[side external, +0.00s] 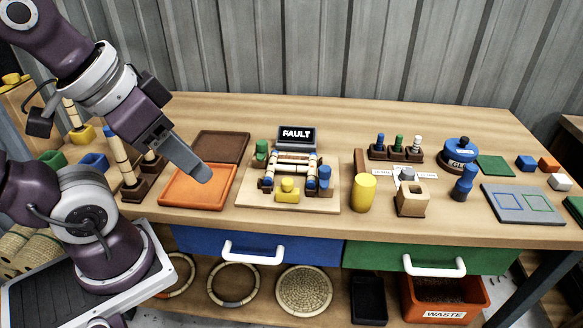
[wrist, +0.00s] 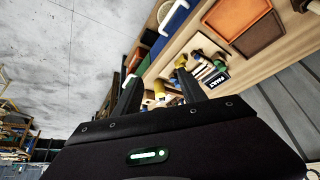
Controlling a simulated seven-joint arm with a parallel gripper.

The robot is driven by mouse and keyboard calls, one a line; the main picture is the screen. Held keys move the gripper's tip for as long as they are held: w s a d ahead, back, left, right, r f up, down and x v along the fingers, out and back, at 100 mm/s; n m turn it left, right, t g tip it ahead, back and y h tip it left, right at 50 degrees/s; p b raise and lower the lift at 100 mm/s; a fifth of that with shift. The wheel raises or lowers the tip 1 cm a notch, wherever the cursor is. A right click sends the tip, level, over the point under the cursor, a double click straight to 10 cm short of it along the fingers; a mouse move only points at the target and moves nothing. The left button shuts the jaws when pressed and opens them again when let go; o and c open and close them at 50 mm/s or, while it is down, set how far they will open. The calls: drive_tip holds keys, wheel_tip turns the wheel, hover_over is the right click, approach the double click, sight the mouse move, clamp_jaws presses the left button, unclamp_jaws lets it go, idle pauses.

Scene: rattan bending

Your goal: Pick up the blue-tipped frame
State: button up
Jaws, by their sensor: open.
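A rattan frame with dark blue ends (side external: 293,160) appears to sit in a wooden bending jig (side external: 246,198) in the middle of the table; its exact shape is hard to make out. A separate upright rattan pole with a blue tip (side external: 119,157) stands in a brown holder at the left. My gripper (side external: 197,172) is above the orange tray, left of the jig and apart from it. In the wrist view my gripper's two fingers (wrist: 160,90) are spread with nothing visible held between them, and the jig shows small beyond them.
The orange tray (side external: 196,201) and brown tray (side external: 220,135) lie left of the jig. A black FAULT display (side external: 296,139) stands behind it. A yellow cylinder (side external: 364,193) and wooden block (side external: 411,203) stand right. The table's back strip is mostly clear.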

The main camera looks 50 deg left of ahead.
drive_tip(key=shift+c, duration=0.6)
drive_tip(key=n+g, duration=0.6)
drive_tip(key=n, duration=2.1)
hover_over(294, 166)
drive_tip(key=f, duration=1.6)
drive_tip(key=shift+s+a+f, duration=0.2)
drive_tip(key=shift+s+f, duration=0.15)
drive_tip(key=shift+f, duration=0.05)
drive_tip(key=f, duration=0.6)
drive_tip(key=shift+w+d+f, duration=0.1)
drive_tip(key=shift+w+f, duration=0.25)
drive_tip(key=shift+f, duration=0.5)
